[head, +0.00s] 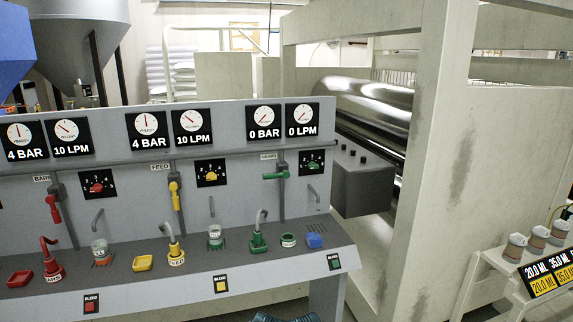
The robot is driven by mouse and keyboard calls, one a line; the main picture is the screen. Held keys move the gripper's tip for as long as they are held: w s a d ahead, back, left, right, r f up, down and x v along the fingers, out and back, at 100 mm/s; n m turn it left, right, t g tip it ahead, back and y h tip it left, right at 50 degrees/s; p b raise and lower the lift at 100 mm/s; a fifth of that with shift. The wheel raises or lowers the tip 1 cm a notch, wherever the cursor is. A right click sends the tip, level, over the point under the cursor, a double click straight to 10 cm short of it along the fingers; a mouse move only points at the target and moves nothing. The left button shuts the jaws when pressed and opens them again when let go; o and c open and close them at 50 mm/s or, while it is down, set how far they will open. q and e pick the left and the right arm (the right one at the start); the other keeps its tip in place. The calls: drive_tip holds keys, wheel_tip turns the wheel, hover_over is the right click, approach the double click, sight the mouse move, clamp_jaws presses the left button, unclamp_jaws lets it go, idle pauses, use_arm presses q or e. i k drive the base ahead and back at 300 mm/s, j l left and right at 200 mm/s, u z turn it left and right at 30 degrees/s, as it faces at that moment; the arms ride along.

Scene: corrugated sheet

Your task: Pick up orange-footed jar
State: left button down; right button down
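A clear jar with an orange foot (102,254) stands upright on the ledge of the grey console, under a small spout at the left. A similar clear jar with a green foot (215,238) stands further right under another spout. Neither of my grippers can be made out in the head view.
Several small containers stand on the right shelf (497,258). A beige post (440,140) rises between.

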sight(99, 248)
drive_tip(key=u, duration=1.3)
